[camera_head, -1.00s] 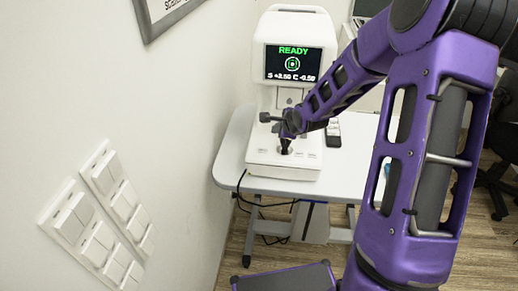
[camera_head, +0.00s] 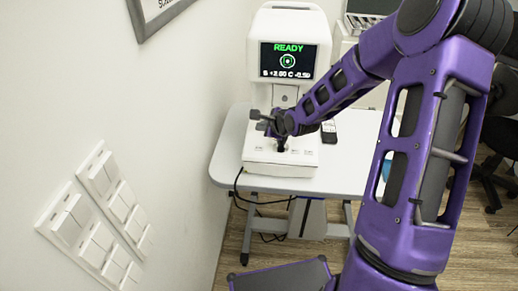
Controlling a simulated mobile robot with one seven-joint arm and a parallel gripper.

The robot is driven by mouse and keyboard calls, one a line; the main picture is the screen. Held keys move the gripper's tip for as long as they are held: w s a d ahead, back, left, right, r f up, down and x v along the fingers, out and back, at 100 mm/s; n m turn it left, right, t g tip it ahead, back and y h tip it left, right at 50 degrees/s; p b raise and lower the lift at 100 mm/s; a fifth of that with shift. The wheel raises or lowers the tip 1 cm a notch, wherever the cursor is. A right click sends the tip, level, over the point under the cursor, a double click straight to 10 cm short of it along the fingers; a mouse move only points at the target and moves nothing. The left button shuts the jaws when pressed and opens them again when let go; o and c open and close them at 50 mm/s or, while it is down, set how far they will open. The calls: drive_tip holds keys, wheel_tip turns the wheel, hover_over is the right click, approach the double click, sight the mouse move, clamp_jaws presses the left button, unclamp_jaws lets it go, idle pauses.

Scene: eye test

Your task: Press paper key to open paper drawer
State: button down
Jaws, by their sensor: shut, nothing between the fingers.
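The white eye-test machine (camera_head: 288,22) stands on the table, its screen (camera_head: 288,61) lit with a green "READY" above a ring and a line of figures. Its low white base (camera_head: 258,158) faces me and carries a few small pale keys. Their labels are too small to read, so I cannot tell which is the paper key. My gripper (camera_head: 280,145) is small and dark, shut and empty, pointing down over the middle of the base. I cannot tell whether it touches the base. My gripper and wrist hide part of the base. No open paper drawer shows.
The light grey table (camera_head: 345,170) has free room right of the machine, beyond a dark handheld object (camera_head: 329,133). A black cable (camera_head: 238,182) hangs at its left edge. The wall with switch panels (camera_head: 92,240) is close on the left. A dark chair (camera_head: 495,150) stands right.

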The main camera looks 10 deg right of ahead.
drive_tip(key=b, duration=0.4)
hover_over(259, 149)
drive_tip(key=s, duration=0.2)
drive_tip(key=f, duration=0.5)
drive_tip(key=shift+w+d+f, duration=0.2)
drive_tip(key=shift+w+d, duration=0.05)
drive_tip(key=shift+w+d+f+b, duration=0.15)
drive_tip(key=shift+f+b, duration=0.25)
drive_tip(key=shift+f, duration=0.55)
drive_tip(key=shift+f, duration=0.1)
drive_tip(key=shift+f, duration=0.35)
